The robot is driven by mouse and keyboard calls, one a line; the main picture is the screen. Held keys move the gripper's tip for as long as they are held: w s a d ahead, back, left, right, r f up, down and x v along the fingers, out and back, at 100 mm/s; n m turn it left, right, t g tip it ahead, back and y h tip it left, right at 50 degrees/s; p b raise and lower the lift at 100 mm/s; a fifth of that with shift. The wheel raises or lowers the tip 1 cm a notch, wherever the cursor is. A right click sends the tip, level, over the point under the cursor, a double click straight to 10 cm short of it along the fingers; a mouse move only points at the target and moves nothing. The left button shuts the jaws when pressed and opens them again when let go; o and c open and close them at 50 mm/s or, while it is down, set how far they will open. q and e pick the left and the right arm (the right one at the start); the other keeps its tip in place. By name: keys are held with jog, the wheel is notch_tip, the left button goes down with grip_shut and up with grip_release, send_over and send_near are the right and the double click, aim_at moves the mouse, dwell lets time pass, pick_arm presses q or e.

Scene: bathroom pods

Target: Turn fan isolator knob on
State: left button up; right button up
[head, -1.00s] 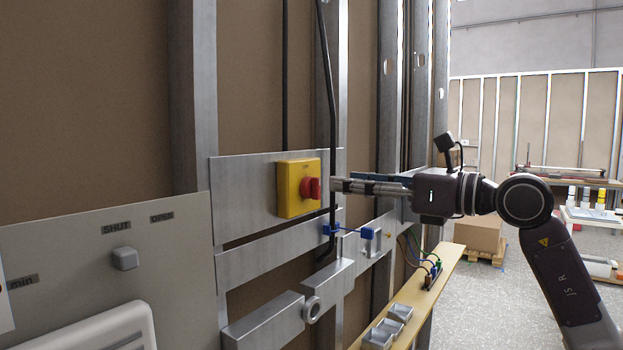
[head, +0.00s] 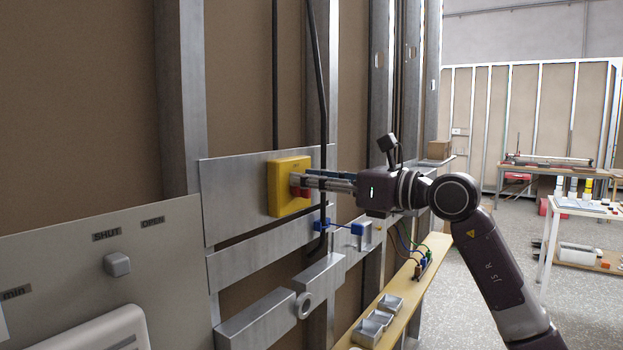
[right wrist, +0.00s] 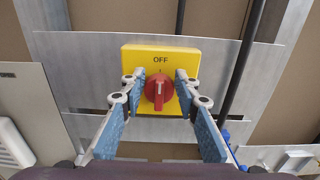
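The fan isolator is a yellow box (head: 288,168) on a metal plate on the wall. Its red knob (right wrist: 159,90) sits in the middle of the yellow face, with the handle upright and "OFF" printed above it. In the head view most of the knob is hidden behind my right gripper (head: 300,182). In the right wrist view the fingers of my right gripper (right wrist: 159,92) stand apart on either side of the knob, with a small gap visible on each side. My left gripper is not in view.
A grey panel (head: 60,245) with a small square knob (head: 117,264) marked SHUT and OPEN is at the left. Black cables (head: 318,70) run down the wall near the isolator. A wooden shelf (head: 400,298) with small metal boxes lies below my right arm.

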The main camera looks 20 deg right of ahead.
jog(key=c, duration=0.6)
jog(key=shift+m, duration=0.3)
jog(key=m+p, duration=0.3)
jog(key=m, duration=0.2)
jog(key=d+f+m+p, duration=0.1)
jog(key=m+p, duration=0.2)
jog(key=m, duration=0.3)
jog(key=w+f+m+p, duration=0.1)
jog(key=m+p, duration=0.2)
jog(key=m, duration=0.3)
jog(key=shift+w+d+f, duration=0.1)
jog(key=shift+d, duration=0.1)
jog(key=shift+f+m, duration=0.1)
jog(key=shift+m, duration=0.2)
jog(key=o, duration=0.9)
jog(key=shift+c, duration=0.2)
jog(key=o, duration=0.3)
